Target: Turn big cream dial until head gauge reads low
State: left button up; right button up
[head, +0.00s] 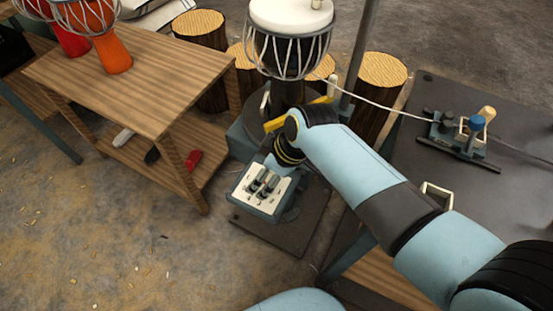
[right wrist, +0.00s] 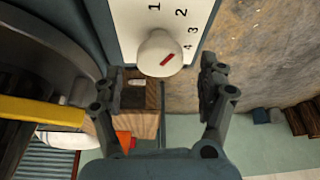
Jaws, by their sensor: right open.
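The big cream dial (right wrist: 160,53) shows in the right wrist view, round with a red mark. It sits on a cream panel (right wrist: 130,20) with numbers 1 to 4. The red mark slants to the upper right, toward the side of the 3 and 4. My right gripper (right wrist: 157,80) is open, one finger on each side below the dial, holding nothing. In the head view my right gripper (head: 263,184) reaches down over the cream panel and the dial cannot be made out. The cream drum head (head: 290,14) is at the top; no gauge reading is legible. My left gripper is not in view.
A yellow bar (head: 305,113) lies close beside my right wrist. A wooden table (head: 140,85) with an orange drum (head: 113,52) stands left. A dark bench (head: 430,185) with a small device (head: 470,130) is at right. Log stumps (head: 383,70) stand behind.

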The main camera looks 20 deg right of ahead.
jog(key=v, duration=0.9)
jog(key=shift+r, duration=0.2)
jog(key=shift+s, duration=0.1)
